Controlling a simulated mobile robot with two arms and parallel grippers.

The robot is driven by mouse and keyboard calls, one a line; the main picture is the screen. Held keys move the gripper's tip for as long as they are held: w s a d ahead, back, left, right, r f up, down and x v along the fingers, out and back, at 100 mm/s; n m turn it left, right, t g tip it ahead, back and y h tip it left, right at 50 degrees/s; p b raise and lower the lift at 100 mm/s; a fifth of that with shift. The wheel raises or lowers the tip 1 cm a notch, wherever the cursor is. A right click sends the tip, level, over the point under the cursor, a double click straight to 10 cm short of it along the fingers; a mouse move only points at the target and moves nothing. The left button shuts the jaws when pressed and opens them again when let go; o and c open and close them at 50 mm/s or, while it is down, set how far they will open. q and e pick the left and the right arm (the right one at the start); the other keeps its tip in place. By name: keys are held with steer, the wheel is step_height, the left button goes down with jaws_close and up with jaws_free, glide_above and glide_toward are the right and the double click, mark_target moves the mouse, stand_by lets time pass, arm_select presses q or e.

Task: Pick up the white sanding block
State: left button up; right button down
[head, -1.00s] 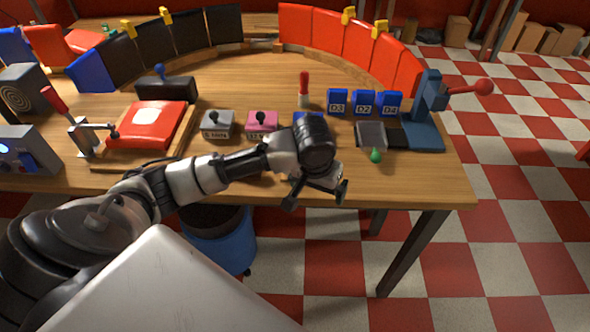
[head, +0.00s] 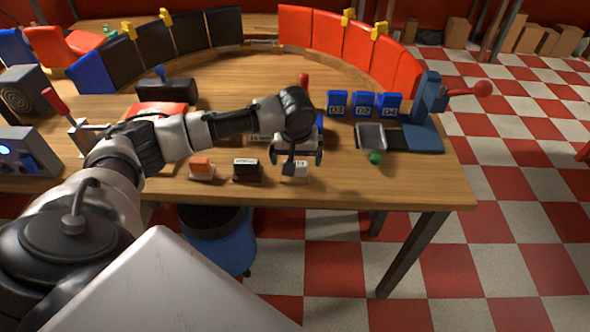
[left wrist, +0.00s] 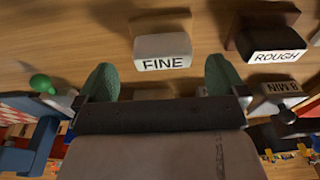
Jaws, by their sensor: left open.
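The white sanding block (head: 300,169) sits near the front edge of the wooden table, partly covered by my gripper in the head view. In the left wrist view the white sanding block (left wrist: 162,48) has a face marked FINE. My left gripper (head: 296,157) is open and empty above the block. In the left wrist view the green fingertips of my left gripper (left wrist: 161,68) are spread wide, with the block ahead of the gap between them. I cannot tell the exact height gap. My right gripper is not in view.
A dark block (head: 247,169) marked ROUGH in the wrist view and an orange-topped block (head: 202,169) stand left of the white one. A grey tray (head: 370,137), a green ball (head: 375,157) and a blue lever press (head: 425,125) are to the right.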

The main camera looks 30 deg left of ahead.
arm_select(q)
steer(key=f, duration=0.4)
steer(key=shift+w+a, duration=0.1)
steer(key=shift+a, duration=0.15)
steer(key=c, duration=1)
steer(key=shift+c, duration=0.2)
steer(key=shift+r, duration=0.55)
step_height(320, 180, up, 3)
steer(key=shift+f, duration=0.2)
steer(key=s+d+r, duration=0.7)
steer(key=s, duration=0.2)
steer(key=shift+s+r+b, duration=0.15)
steer(key=shift+s+b, duration=0.05)
steer(key=shift+b, duration=0.1)
